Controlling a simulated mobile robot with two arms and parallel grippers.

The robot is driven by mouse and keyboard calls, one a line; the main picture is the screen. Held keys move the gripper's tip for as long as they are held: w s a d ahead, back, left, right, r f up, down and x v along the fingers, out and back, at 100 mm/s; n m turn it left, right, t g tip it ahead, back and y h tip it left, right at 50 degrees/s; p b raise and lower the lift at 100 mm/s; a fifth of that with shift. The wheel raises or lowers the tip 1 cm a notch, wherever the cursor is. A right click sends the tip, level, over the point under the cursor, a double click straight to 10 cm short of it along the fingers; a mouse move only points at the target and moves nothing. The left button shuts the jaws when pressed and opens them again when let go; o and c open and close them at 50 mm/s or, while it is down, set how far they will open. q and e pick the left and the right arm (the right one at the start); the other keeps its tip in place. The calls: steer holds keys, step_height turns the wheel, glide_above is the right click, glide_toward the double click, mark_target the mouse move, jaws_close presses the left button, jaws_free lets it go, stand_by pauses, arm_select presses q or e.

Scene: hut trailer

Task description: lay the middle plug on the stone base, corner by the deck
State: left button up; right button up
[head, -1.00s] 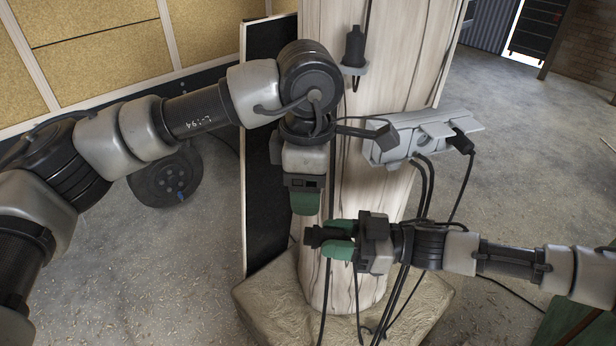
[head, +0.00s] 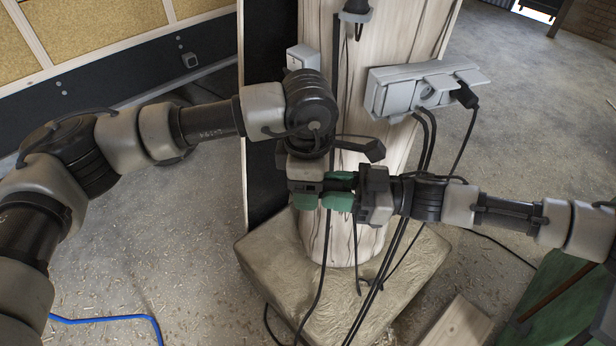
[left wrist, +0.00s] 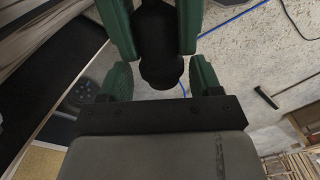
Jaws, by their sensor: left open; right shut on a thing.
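My right gripper (head: 338,190) is shut on a black plug (head: 343,179) in front of the wooden post, above the stone base (head: 272,278). Its cord seems to hang down. My left gripper (head: 306,198) is open, right beside the right gripper's fingertips. In the left wrist view, the dark plug (left wrist: 160,55) lies between green fingers. I cannot tell whether the left fingers touch it. The stone base is a rough tan block under the post; its top is bare at the left and front corners. Which corner is by the deck I cannot tell.
A grey socket strip (head: 397,92) with a black plug (head: 464,95) is on the post. Another dark plug (head: 355,10) hangs at the top. Cords run down past the base. A wooden board (head: 458,326) and a green surface (head: 555,300) lie at lower right.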

arm_select(q)
steer(key=c, duration=0.7)
steer(key=shift+c, duration=0.6)
arm_select(e)
steer(key=o, duration=1.1)
